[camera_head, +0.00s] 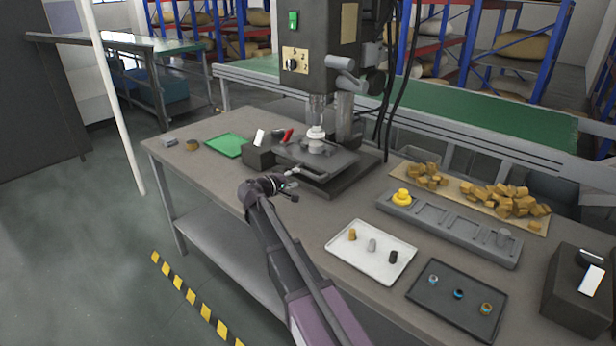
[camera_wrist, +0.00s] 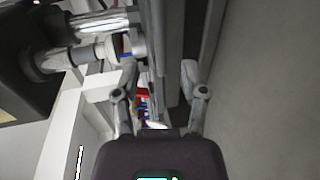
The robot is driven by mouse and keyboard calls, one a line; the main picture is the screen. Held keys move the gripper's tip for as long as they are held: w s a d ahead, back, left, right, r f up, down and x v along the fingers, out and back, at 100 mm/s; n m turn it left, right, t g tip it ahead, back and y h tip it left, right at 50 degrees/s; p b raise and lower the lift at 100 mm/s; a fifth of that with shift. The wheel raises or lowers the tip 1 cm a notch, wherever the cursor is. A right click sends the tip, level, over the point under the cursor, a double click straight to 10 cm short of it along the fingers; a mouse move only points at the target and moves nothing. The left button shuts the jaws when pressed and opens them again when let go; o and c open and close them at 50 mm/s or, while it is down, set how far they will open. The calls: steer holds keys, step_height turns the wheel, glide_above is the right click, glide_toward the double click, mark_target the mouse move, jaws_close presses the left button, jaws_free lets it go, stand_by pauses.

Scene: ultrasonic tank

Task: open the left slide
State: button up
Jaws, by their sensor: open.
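My gripper (camera_head: 284,187) is at the front edge of the workbench, just in front of the drill press base. Its fingers are spread and empty; they also show apart in the wrist view (camera_wrist: 148,88). A small metal handle (camera_head: 296,173) on the press table is close to the fingers; I cannot tell if they touch. A dark box (camera_head: 259,156) with a white plate and a red part beside it stands left of the press. A similar dark box (camera_head: 575,300) stands at the far right. No part is clearly recognisable as the left slide.
The drill press (camera_head: 318,60) rises behind my gripper. A green tray (camera_head: 226,145) lies to the left. A white tray (camera_head: 345,246), a dark tray (camera_head: 444,310) and a grey slotted holder (camera_head: 460,233) lie to the right. Bench is clear at the front left.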

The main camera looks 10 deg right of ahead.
mark_target(306, 174)
steer(key=b+x, duration=0.1)
steer(key=x, duration=0.6)
steer(key=shift+w+d, duration=0.1)
jaws_close()
